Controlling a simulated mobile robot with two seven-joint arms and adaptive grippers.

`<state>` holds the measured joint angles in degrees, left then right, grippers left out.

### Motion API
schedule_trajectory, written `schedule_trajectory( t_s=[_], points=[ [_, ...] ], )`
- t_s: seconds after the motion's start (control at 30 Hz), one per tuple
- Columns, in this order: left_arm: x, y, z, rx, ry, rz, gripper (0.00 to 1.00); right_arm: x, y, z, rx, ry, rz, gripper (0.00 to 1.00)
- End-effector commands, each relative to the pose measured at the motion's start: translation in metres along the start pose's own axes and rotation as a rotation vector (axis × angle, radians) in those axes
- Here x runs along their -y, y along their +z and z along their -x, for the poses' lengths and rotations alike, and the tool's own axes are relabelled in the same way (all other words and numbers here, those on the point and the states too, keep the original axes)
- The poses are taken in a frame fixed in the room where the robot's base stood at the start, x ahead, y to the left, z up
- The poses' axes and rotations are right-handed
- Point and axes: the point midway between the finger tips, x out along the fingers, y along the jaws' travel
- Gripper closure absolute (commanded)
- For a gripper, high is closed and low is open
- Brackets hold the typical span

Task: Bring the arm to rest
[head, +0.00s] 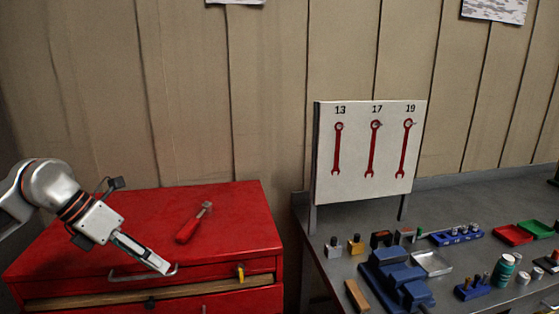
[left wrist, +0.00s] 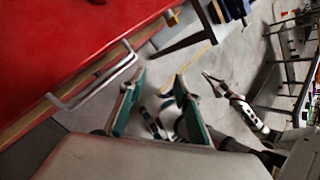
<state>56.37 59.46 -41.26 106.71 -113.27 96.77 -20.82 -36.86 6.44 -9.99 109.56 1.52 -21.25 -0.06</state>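My left gripper (head: 145,254) hangs at the front edge of the red tool cabinet (head: 240,210), close to its drawer handle, angled down to the right. In the left wrist view its two green-padded fingers (left wrist: 158,105) stand apart with nothing between them. A white and black arm, which looks like my right one, reaches in at the right of that view; its gripper end (left wrist: 213,83) is too small to read. The right gripper does not show in the head view.
A red-handled tool (head: 190,226) lies on the cabinet top. To the right, a grey bench (head: 330,262) holds a white board (head: 355,180) with red wrench shapes marked 13, 17 and 19, blue blocks (head: 400,278), small trays and jars. Open floor (left wrist: 240,60) shows beyond the cabinet.

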Motion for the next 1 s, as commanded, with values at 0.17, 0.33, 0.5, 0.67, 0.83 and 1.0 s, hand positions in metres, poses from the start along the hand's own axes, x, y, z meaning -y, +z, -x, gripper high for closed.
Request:
schedule_trajectory(
  t_s=[0.17,0.33,0.5,0.67,0.83,1.0],
  points=[
    [0.084,0.005,-0.077,0.115,-0.373,0.062,0.67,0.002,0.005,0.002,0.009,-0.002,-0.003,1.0],
    [0.145,0.018,-0.109,0.278,-0.699,0.26,0.67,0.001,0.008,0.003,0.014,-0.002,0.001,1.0],
    [0.162,0.032,-0.121,0.461,-0.957,0.584,0.67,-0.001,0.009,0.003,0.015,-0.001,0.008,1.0],
    [0.134,0.03,-0.137,0.631,-1.11,0.989,0.67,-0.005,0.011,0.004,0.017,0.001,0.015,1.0],
    [0.073,-0.012,-0.177,0.787,-1.154,1.5,0.67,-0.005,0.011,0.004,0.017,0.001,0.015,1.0],
    [0.02,-0.1,-0.233,0.889,-1.069,2.016,0.67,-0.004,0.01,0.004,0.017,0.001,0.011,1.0]
  ],
)
